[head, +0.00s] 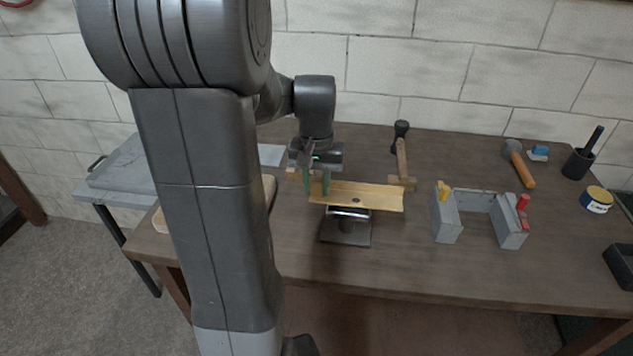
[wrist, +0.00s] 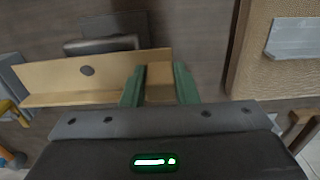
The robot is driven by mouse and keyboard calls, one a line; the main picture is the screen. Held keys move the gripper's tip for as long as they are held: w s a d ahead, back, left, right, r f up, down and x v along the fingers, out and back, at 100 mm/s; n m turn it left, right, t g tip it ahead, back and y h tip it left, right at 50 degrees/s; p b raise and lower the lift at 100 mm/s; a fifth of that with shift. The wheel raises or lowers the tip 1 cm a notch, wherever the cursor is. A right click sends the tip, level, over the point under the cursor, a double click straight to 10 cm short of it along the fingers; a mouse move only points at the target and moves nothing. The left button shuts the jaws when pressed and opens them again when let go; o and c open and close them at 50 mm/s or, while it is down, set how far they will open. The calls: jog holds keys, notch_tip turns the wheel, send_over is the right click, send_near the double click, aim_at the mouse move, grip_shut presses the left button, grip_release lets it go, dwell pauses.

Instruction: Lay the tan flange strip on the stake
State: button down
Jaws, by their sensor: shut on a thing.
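The tan flange strip (head: 375,196) is long, with a bent-up edge and a dark hole near its middle. My gripper (head: 317,183) is shut on its left end, with a green finger on either side. In the wrist view the strip (wrist: 50,78) runs left from between my green fingers (wrist: 160,88). The stake (head: 346,229) is a dark post with a bright metal top on a square base. The strip lies level across the stake's top and hides part of it; I cannot tell whether they touch. The stake also shows beyond the strip in the wrist view (wrist: 101,45).
A grey U-shaped fixture (head: 446,222) with yellow and red parts stands to the right. A tan pad (wrist: 247,60) bearing a metal sheet (wrist: 292,38) is beside my gripper. The bench front is clear.

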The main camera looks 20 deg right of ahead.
jog(key=shift+f+b, duration=0.4)
jog(key=shift+f, duration=0.25)
jog(key=c, duration=1.1)
grip_release()
jog(key=shift+o, duration=0.2)
notch_tip(320, 180, up, 14)
notch_tip(320, 180, down, 14)
jog(key=shift+r, duration=0.25)
